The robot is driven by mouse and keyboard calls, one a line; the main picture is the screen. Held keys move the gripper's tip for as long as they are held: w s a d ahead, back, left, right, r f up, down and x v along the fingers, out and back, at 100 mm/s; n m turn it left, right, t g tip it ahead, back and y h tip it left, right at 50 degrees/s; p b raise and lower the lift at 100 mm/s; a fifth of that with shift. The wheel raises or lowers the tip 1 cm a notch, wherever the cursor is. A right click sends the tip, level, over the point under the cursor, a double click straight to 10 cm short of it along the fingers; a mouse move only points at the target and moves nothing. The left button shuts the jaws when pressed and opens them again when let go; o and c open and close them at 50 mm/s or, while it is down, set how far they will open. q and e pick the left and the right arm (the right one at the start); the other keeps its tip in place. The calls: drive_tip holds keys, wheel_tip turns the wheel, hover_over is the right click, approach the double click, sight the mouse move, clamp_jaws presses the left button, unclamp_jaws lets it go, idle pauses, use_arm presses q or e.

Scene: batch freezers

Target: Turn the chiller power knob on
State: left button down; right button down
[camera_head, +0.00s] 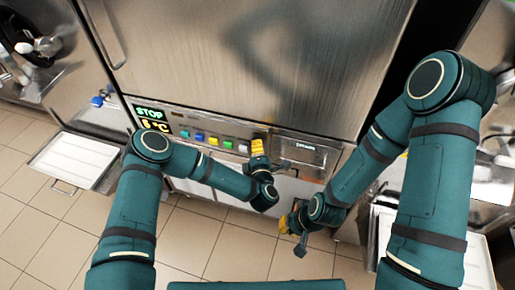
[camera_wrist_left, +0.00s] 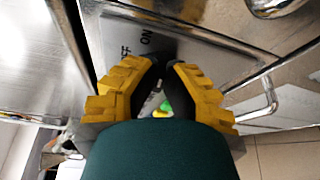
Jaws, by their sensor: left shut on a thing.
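The chiller (camera_head: 245,60) is a large steel cabinet with a control strip below its door. Its display (camera_head: 150,112) reads "STOP" in green, with a yellow temperature line below. My left gripper (camera_head: 257,147) is at the right part of the strip, with its yellow fingers against the panel. In the left wrist view, the fingers (camera_wrist_left: 163,75) close together beside the printed "ON" and part of "OFF". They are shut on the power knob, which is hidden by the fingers. My right gripper (camera_head: 292,224) hangs low, away from the panel; its opening is unclear.
Several coloured buttons (camera_head: 213,141) line the strip left of my left gripper. A white tray (camera_head: 72,158) juts out at the left. The tiled floor (camera_head: 215,240) is clear.

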use_arm(q)
drive_tip(key=shift+m+t, duration=0.3)
drive_tip(key=shift+m, duration=0.3)
drive_tip(key=c, duration=1)
unclamp_jaws()
drive_tip(key=shift+w, duration=0.1)
drive_tip(key=shift+c, duration=0.2)
drive_tip(key=shift+f, duration=0.1)
drive_tip(key=s, duration=0.7)
drive_tip(key=shift+s+d, duration=0.25)
drive_tip(key=shift+s, duration=0.05)
drive_tip(key=shift+m, duration=0.3)
